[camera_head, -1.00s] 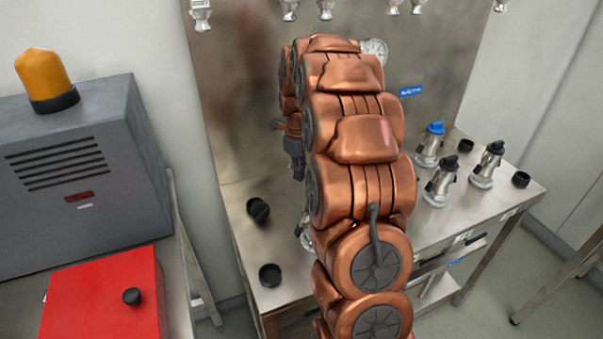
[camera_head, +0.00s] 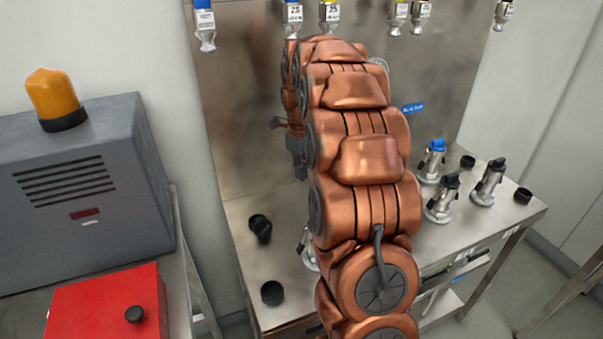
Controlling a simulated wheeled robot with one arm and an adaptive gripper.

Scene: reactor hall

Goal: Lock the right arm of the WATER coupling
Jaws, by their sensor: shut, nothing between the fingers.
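Metal couplings stand on the steel bench at the right: one with a blue top (camera_head: 433,162), one with a black top (camera_head: 442,199) and another with a black top (camera_head: 488,182). Another coupling (camera_head: 308,250) stands mostly hidden behind my arm. I cannot read which one is WATER, and no locking arm can be made out clearly. My gripper (camera_head: 300,174) is a small dark shape left of my copper arm, pointing down above the bench. It is shut and empty, apart from the couplings seen at the right.
Black caps lie on the steel bench (camera_head: 238,218), including one at the front left (camera_head: 272,292). Labelled nozzles (camera_head: 204,25) hang along the top. A grey box (camera_head: 85,190) with an orange lamp and a red box (camera_head: 105,305) stand left. My arm hides the bench's middle.

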